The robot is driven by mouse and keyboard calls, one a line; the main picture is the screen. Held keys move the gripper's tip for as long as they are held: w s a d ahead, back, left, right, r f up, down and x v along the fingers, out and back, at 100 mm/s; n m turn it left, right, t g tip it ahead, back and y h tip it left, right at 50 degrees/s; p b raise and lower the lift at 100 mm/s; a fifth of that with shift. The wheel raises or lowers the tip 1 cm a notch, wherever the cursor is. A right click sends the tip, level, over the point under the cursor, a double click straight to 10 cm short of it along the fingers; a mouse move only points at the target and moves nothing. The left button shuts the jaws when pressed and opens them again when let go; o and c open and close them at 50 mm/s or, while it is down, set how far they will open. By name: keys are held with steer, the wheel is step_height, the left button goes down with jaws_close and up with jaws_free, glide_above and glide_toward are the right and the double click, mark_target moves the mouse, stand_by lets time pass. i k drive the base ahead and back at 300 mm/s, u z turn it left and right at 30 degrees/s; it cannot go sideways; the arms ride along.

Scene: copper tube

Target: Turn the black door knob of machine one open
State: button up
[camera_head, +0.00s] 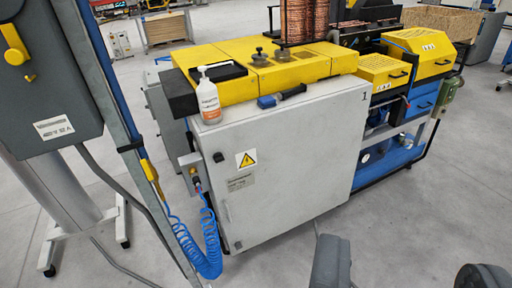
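Machine one is a light grey cabinet (300,165) with a yellow top and a "1" at its upper right corner. A small black door knob (218,157) sits near the upper left edge of its front door, left of a yellow warning sign. The door looks shut. My gripper (408,268) shows at the bottom right with two dark grey fingers wide apart and nothing between them. It is in front of the cabinet, well to the right of and below the knob in the picture, and apart from it.
A blue coiled hose (200,248) hangs beside the cabinet's left edge. A blue post (105,90) and a grey box (45,85) stand at left. The grey floor in front is clear.

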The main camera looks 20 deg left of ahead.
mark_target(219, 158)
steer(key=u, duration=0.15)
steer(key=i, duration=1.05)
steer(key=u, duration=0.9)
steer(key=i, duration=0.4)
steer(key=u, duration=0.35)
